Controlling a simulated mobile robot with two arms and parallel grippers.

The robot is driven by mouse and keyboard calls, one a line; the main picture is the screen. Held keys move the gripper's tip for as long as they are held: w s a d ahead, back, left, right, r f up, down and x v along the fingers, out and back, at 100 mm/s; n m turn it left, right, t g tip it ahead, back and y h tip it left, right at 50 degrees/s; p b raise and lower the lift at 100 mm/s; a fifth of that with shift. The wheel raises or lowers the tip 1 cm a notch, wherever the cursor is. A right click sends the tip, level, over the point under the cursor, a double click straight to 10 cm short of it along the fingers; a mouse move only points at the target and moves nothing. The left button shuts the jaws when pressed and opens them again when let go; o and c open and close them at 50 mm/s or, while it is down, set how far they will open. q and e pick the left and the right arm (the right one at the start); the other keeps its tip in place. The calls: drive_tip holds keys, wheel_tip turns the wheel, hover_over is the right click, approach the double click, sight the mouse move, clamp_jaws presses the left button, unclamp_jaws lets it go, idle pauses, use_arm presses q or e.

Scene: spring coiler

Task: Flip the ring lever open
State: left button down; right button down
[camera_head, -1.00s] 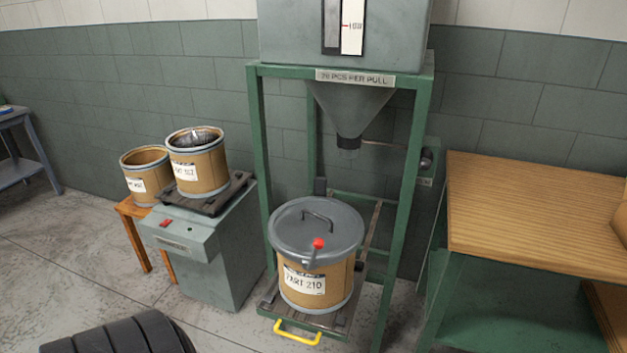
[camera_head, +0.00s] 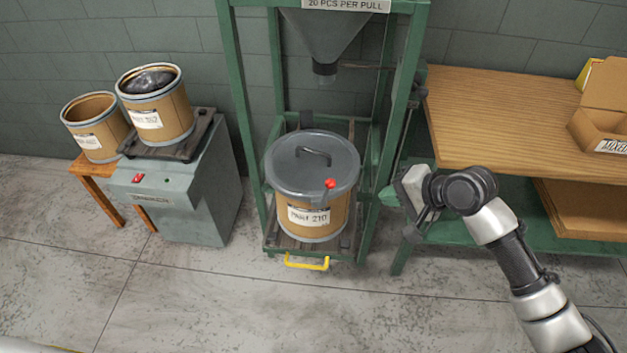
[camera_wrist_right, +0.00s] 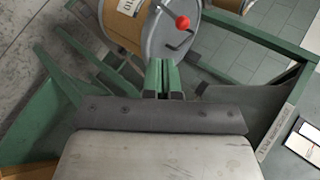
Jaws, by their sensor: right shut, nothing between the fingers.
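The ring lever has a red knob (camera_head: 330,183) and sits at the front right of the rim of a grey lid (camera_head: 295,165). The lid covers the brown drum labelled PART 210 (camera_head: 310,216), which stands in the green frame. In the right wrist view the red knob (camera_wrist_right: 183,22) is near the top, just beyond the fingers. My right gripper (camera_head: 386,198) is to the right of the drum, pointing left, apart from the lever. In the right wrist view its fingers (camera_wrist_right: 163,76) are together and empty. My left gripper is not in view.
The green frame's right post (camera_head: 393,120) stands between my right gripper and the drum's back right. A wooden workbench (camera_head: 490,110) is at the right. A scale cabinet (camera_head: 190,190) with an open drum (camera_head: 155,108) stands at the left. The floor in front is clear.

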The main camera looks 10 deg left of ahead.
sight(331, 187)
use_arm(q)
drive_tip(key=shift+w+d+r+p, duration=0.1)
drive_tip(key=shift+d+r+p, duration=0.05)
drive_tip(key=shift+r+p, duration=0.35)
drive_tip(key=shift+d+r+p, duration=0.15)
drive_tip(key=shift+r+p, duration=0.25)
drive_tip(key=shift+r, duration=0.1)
use_arm(e)
drive_tip(key=w+a+r+x, duration=0.1)
drive_tip(key=r+x, duration=0.1)
drive_tip(key=x, duration=1)
drive_tip(key=shift+w+a+f, duration=0.15)
drive_tip(key=shift+w+a, duration=0.05)
drive_tip(key=shift+a, duration=0.05)
